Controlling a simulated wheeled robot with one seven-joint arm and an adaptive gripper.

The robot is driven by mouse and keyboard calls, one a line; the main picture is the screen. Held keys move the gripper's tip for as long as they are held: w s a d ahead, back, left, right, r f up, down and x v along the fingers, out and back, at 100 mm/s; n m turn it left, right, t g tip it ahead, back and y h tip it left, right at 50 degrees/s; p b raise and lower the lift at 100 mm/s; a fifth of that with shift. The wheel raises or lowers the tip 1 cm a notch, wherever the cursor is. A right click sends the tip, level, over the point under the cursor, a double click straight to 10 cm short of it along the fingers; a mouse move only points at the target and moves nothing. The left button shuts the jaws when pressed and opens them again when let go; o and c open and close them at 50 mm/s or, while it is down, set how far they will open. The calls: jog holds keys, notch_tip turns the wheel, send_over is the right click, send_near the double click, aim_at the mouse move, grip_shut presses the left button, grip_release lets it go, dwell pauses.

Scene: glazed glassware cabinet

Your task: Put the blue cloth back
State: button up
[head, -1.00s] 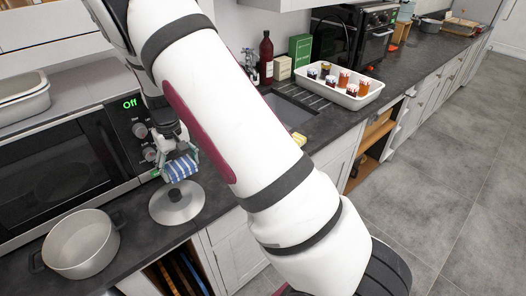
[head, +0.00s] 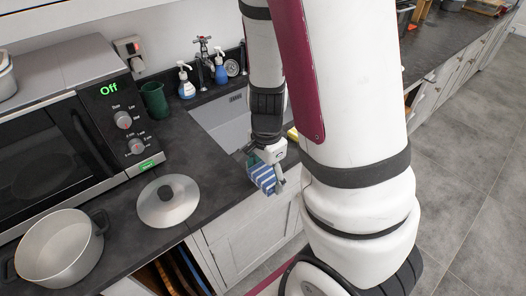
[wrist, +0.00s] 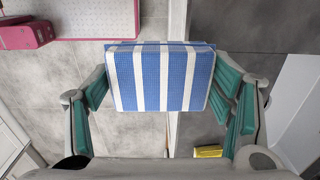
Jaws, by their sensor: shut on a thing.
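The blue cloth (head: 262,178), blue with white stripes and folded into a block, hangs in my gripper (head: 268,172) at the counter's front edge by the sink. In the wrist view the cloth (wrist: 160,78) sits between the two green-padded fingers of my gripper (wrist: 163,92), which is shut on it. Grey floor and a counter or cabinet edge show beneath it. My arm hides part of the sink and the counter to its right.
The sink (head: 222,122) is behind my gripper, with soap bottles (head: 186,82) and a tap behind it. A yellow sponge (wrist: 208,151) lies close by. A pot lid (head: 168,201), a pot (head: 58,246) and a microwave (head: 70,150) stand to the left.

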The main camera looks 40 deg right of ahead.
jog(key=w+d, duration=0.2)
jog(key=w, duration=0.2)
jog(key=w+d+f, duration=0.1)
jog(key=w+d, duration=0.2)
jog(key=w, duration=0.1)
jog(key=w+d, duration=0.3)
jog(key=w, duration=0.1)
jog(key=shift+d+f, duration=0.2)
jog(key=shift+f, duration=0.05)
jog(key=shift+f+p, duration=0.4)
jog(key=shift+f, duration=1.35)
jog(key=shift+f, duration=0.1)
jog(key=o, duration=1)
